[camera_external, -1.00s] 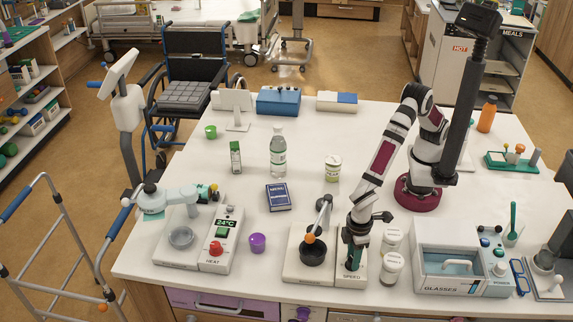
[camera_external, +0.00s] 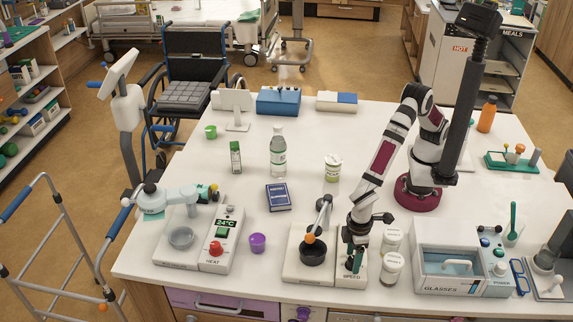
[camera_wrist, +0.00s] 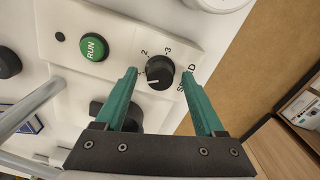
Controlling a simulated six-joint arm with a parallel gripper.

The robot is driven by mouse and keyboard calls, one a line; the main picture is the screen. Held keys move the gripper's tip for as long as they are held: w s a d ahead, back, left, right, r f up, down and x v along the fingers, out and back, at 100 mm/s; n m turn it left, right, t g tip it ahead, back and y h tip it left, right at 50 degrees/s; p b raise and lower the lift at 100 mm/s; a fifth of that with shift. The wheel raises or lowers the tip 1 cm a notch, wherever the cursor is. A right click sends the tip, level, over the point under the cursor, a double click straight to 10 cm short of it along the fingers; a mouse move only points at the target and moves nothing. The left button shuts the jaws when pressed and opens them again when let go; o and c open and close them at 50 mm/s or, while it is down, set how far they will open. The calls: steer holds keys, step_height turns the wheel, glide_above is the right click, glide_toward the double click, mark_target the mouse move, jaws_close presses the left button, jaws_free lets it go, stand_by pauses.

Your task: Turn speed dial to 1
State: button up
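The speed dial (camera_wrist: 159,72) is a round black knob with a white pointer mark, on a white panel (camera_external: 344,279) lettered SPEED. In the wrist view the mark lies on the dial's lower left side. The numbers 2 and 3 show above the dial; the 1 is not clearly readable near the left finger. My gripper (camera_wrist: 160,73) has green fingers that are apart, one on each side of the dial in the wrist view. I cannot tell whether they touch it. In the external view my gripper (camera_external: 354,262) points down over the panel and hides the dial.
A green RUN button (camera_wrist: 93,47) is beside the dial. A black bowl (camera_external: 313,254) under an orange-tipped arm (camera_external: 310,238) stands left of my gripper. White lidded jars (camera_external: 392,266) stand close on the right. The table's front edge is near.

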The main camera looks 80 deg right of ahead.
mark_target(353, 259)
step_height(353, 259, up, 16)
stand_by(0.4)
